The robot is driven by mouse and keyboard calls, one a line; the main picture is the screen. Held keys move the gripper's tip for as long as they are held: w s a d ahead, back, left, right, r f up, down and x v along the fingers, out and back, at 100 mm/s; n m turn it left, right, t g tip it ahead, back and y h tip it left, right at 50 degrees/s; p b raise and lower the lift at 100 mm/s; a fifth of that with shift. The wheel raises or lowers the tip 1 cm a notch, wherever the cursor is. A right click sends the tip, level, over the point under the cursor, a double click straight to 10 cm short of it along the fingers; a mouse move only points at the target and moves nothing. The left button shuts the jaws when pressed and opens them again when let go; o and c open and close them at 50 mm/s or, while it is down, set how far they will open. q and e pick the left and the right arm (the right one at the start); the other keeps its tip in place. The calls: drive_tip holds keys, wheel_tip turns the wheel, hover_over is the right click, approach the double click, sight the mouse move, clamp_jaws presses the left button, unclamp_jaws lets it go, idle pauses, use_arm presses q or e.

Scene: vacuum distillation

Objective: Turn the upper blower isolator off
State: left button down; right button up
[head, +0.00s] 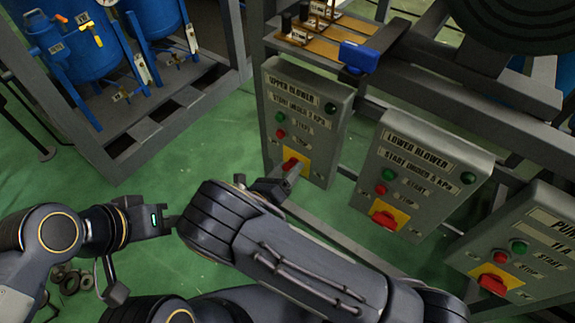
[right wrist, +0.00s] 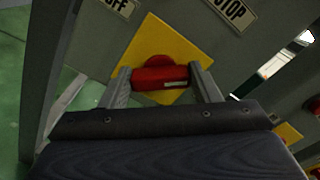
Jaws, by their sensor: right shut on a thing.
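The upper blower panel (head: 305,120) is a grey box with a green button, a red button and a red rotary isolator handle on a yellow plate near its bottom. My right gripper (head: 285,178) is at this isolator. In the right wrist view the red isolator handle (right wrist: 160,78) lies across the yellow plate (right wrist: 190,50), between the two fingers of my right gripper (right wrist: 161,80), which is shut on it. An "OFF" label shows at the upper left there. My left gripper (head: 168,224) is in the lower left, away from the panels; its fingers are too unclear to judge.
The lower blower panel (head: 420,165) and a pump panel (head: 525,245) stand to the right, each with its own red isolator. Blue tanks (head: 85,45) in a grey frame stand at the upper left. Green floor (head: 170,180) is open between.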

drive_tip(key=n+p, duration=0.1)
drive_tip(key=n, duration=0.3)
drive_tip(key=shift+n, duration=0.3)
drive_tip(key=n, duration=0.2)
drive_tip(key=n+p, duration=0.1)
drive_tip(key=n, duration=0.2)
drive_tip(key=shift+a+f, duration=0.1)
drive_tip(key=shift+f, duration=0.1)
drive_tip(key=shift+n, duration=0.3)
drive_tip(key=o, duration=1)
drive_tip(key=shift+p, duration=0.3)
drive_tip(key=v, duration=0.7)
drive_tip(key=shift+s+a, duration=0.25)
drive_tip(key=shift+s, duration=0.05)
